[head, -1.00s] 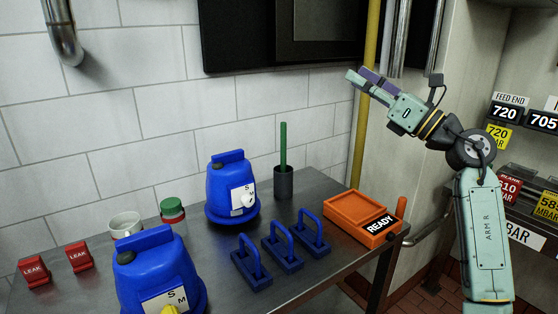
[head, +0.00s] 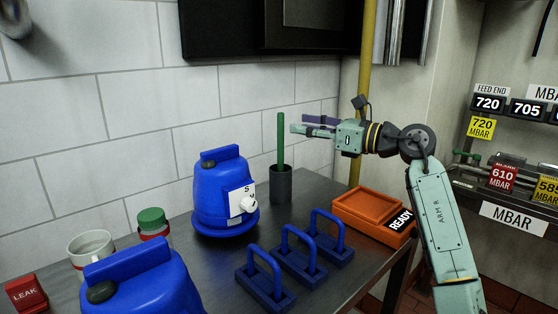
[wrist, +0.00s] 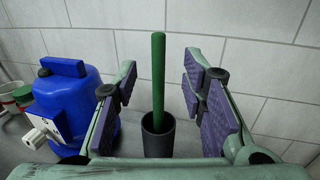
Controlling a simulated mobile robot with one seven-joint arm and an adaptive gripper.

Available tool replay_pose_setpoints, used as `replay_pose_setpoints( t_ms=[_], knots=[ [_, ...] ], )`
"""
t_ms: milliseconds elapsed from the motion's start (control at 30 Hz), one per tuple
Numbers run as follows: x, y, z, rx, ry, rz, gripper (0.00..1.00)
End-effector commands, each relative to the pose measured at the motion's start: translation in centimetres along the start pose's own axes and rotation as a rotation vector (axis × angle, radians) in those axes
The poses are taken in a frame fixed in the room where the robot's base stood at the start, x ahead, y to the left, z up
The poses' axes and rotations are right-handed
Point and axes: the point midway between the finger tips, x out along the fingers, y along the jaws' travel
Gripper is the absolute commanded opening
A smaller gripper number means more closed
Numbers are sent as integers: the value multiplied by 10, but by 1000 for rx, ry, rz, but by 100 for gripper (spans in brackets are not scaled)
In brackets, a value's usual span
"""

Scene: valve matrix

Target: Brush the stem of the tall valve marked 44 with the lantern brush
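A green upright rod (head: 281,141), likely the lantern brush's handle, stands in a dark grey cup (head: 281,184) on the steel table. Its lower end is hidden in the cup. My gripper (head: 299,126) is level, just right of the rod's upper part in the head view. In the wrist view my gripper (wrist: 158,95) is open, with purple pads on both sides. The green rod (wrist: 158,80) shows between the fingers, farther ahead, with the cup (wrist: 158,135) below. I cannot see a valve marked 44.
A blue lantern-like unit (head: 222,195) stands left of the cup, another (head: 140,285) nearer. Blue handled blocks (head: 300,262) and an orange READY box (head: 370,210) lie in front. A white mug (head: 90,246), green-lidded jar (head: 152,222) and red LEAK tag (head: 26,294) are left. A yellow pipe (head: 362,110) rises behind.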

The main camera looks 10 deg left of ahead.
Motion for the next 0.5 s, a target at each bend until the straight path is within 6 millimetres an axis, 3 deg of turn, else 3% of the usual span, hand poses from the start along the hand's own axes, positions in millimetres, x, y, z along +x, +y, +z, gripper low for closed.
replay_pose_setpoints(
  t_ms=[100,267,500],
  knots=[
    [16,0,2,2,-1,1,38],
    [27,1,2,1,0,1,38],
    [63,3,6,2,-1,3,38]
  ],
)
